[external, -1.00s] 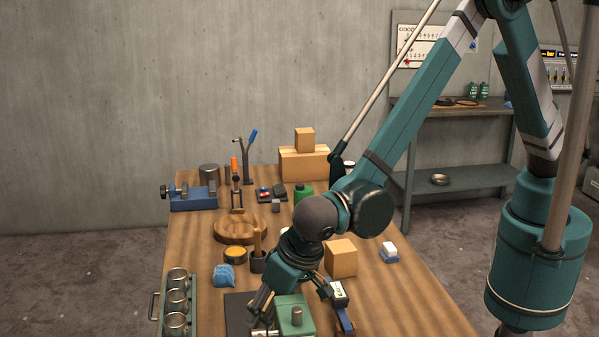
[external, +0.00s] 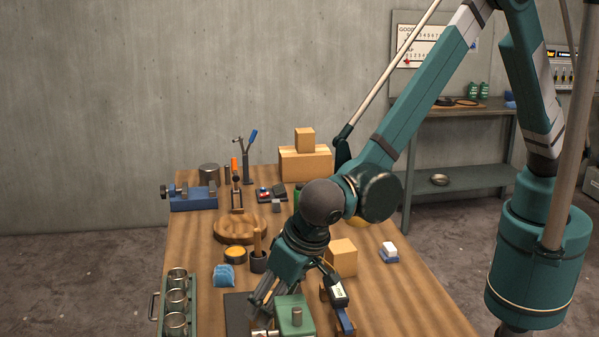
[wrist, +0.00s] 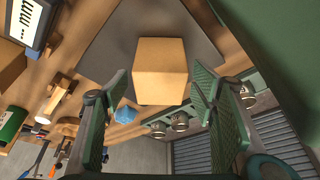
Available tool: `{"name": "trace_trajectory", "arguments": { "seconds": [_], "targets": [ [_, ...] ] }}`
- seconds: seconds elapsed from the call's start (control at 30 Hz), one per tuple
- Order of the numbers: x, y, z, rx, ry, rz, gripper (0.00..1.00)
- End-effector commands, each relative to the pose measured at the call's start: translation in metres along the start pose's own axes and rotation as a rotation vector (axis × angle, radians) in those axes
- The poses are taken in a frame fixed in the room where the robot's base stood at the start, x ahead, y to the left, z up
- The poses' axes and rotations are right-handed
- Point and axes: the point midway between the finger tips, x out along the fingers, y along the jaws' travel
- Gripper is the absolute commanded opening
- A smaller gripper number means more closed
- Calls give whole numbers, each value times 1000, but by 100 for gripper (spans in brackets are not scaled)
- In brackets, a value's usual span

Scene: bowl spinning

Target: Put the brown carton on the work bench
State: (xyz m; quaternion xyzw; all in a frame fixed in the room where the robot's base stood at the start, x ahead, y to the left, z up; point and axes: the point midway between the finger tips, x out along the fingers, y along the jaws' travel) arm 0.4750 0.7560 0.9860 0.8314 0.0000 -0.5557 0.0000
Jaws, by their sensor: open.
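A brown carton (wrist: 160,70) is in the middle of the wrist view, over a dark grey plate (wrist: 105,45). I cannot tell whether it rests on the plate. My gripper (wrist: 160,88) is open, with one green finger pad on each side of the carton; I see gaps between pads and carton. In the external view my gripper (external: 300,303) is low over the front of the wooden work bench (external: 405,300), and this carton is hidden there. Another brown carton (external: 341,257) stands on the bench behind my gripper. A small carton (external: 304,138) sits on a larger one (external: 305,164) at the back.
A green block with a knob (external: 295,318) is close to my gripper. A rack of metal cups (external: 178,305) stands at the left, with a blue cloth-like item (external: 223,276) nearby. A wooden bowl (external: 235,230) and a blue vise (external: 193,200) lie farther back. The bench's front right is clear.

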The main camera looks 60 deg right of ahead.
Motion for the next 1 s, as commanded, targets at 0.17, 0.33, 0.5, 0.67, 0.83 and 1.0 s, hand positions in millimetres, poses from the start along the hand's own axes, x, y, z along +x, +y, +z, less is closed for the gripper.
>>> {"name": "trace_trajectory", "arguments": {
  "seconds": [0.17,0.33,0.5,0.67,0.83,1.0],
  "targets": [
    [-26,0,1,-1,0,0,57],
    [-50,0,1,-1,0,0,57],
    [-70,0,0,-1,0,0,57],
    [-81,0,0,0,0,0,57],
    [-85,0,0,0,0,0,57],
    [-85,0,0,0,0,0,57]
  ]
}}
